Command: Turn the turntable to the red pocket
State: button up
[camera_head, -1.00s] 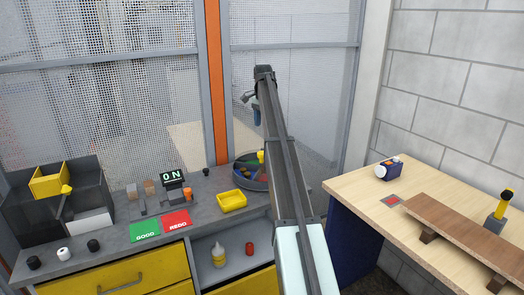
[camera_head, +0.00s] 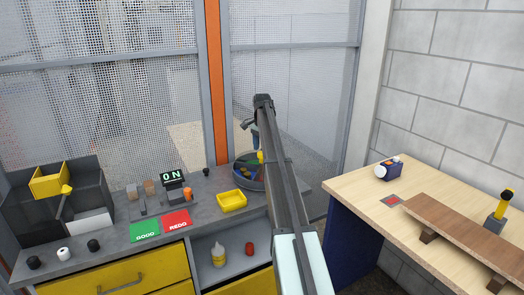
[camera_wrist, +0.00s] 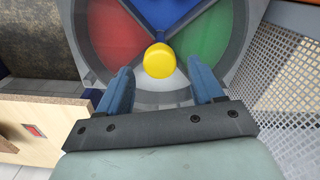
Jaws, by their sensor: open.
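The turntable (camera_head: 241,176) is a round grey dish at the back of the grey bench, partly hidden by my arm in the head view. In the wrist view its rim (camera_wrist: 160,98) curves below a yellow knob (camera_wrist: 159,60). The red pocket (camera_wrist: 112,35) lies left of the knob, a green pocket (camera_wrist: 207,45) right of it, and a blue pocket (camera_wrist: 165,10) at the top. My gripper (camera_wrist: 160,68) is open, its blue fingers appearing on either side of the knob. Contact with the knob cannot be told.
A yellow tray (camera_head: 232,201) stands just in front of the turntable. The ON display (camera_head: 171,177), green GOOD mat (camera_head: 144,232) and red REDO mat (camera_head: 176,222) are to its left. A wooden table (camera_head: 350,185) is at the right. A mesh fence (camera_head: 290,100) rises behind the bench.

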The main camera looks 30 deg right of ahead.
jog(key=shift+f, duration=0.75)
grip_shut()
